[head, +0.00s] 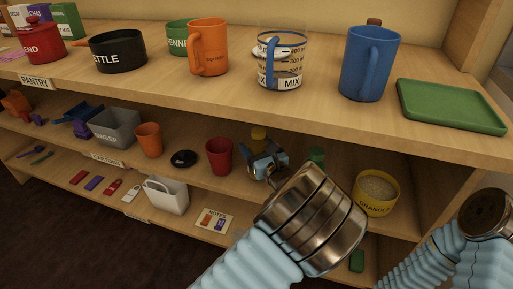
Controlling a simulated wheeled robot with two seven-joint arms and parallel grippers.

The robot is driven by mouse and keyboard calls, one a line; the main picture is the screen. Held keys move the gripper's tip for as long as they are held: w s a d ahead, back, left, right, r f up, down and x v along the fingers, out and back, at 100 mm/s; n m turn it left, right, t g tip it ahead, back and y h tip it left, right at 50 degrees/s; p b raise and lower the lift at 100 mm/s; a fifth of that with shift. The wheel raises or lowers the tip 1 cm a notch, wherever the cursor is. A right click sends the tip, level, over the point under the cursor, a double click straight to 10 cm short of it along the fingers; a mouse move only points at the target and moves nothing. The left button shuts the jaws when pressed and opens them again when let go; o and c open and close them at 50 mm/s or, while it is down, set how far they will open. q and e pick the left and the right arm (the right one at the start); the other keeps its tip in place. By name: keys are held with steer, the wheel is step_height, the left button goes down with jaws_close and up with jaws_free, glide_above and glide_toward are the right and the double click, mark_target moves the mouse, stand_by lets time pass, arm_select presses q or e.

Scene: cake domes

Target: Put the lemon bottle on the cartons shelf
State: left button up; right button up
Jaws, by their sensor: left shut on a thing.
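The lemon bottle (258,133) shows as a small yellow top just behind the fingers of my left gripper (262,156); the gripper and wrist hide its lower part. My left gripper is shut on it, over the middle shelf. The label "CARTONS" is on the front edge of this middle shelf (107,159), toward the left. I cannot tell whether the bottle touches the shelf board. Of my right arm only a part shows at the lower right; its gripper is out of view.
A red cup (219,156) stands close left of the gripper, with a black lid (184,158) and orange cup (149,139) beyond. A green thing (316,157) and the yellow granola bowl (376,193) are to the right. The upper shelf (215,98) overhangs.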

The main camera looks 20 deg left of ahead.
arm_select(q)
steer(key=shift+w, duration=0.1)
steer(key=shift+f, duration=0.15)
steer(key=o, duration=1.3)
steer(key=shift+d, duration=0.1)
steer(key=v, duration=0.7)
steer(key=shift+d, duration=0.1)
